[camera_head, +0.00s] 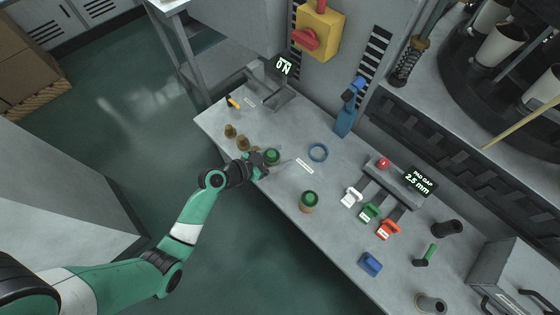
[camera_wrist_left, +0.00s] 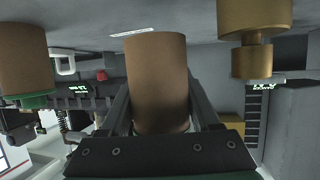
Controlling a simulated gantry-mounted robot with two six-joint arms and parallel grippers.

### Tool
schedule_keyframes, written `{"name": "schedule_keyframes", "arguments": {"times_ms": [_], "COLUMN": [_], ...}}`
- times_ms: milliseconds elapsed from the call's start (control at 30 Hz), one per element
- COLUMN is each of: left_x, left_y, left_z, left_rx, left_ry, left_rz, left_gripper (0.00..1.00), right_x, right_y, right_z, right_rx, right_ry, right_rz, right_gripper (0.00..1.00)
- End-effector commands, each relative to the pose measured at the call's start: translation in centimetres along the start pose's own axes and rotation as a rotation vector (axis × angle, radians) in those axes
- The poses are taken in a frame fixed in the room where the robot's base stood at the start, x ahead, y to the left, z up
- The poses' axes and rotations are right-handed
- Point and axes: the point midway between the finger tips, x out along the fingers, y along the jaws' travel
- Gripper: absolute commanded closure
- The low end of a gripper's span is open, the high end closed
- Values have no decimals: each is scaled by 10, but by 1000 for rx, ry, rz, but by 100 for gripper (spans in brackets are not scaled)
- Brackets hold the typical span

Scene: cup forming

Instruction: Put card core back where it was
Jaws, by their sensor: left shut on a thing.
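My left gripper (camera_head: 264,161) is over the left part of the bench, shut on a brown card core (camera_wrist_left: 157,75). In the left wrist view, which looks upside down, the core stands upright between the fingers. In the head view a green top (camera_head: 272,156) shows at the fingertips. I cannot tell whether the held core touches the bench. A second brown core with a green top (camera_head: 309,200) stands apart to the right; it also shows at the left of the wrist view (camera_wrist_left: 25,60). My right gripper is not in view.
Brass pieces (camera_head: 241,143) stand just left of the gripper, close by in the wrist view (camera_wrist_left: 255,30). White, green and orange tagged blocks (camera_head: 369,212) sit farther right. The bench (camera_head: 275,200) drops off at its front edge.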

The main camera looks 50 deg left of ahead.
Motion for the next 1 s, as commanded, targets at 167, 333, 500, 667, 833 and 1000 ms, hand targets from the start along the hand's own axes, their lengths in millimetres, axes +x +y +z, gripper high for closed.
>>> {"name": "schedule_keyframes", "arguments": {"times_ms": [167,333,500,667,833,1000], "left_x": [14,18,17,19,18,18], "left_y": [-3,-3,-3,-3,-3,-3], "left_z": [23,32,31,35,34,34], "left_rx": [-1,0,0,1,0,0], "left_ry": [-1,1,1,0,0,0], "left_rz": [0,-1,-1,-1,-1,-1], "left_gripper": [91,91,91,35,7,7], "right_x": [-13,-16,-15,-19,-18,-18], "right_y": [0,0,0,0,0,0], "right_z": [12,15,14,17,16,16], "right_rx": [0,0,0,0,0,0], "right_ry": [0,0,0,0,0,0], "right_rz": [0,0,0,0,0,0], "right_gripper": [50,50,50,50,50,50]}}
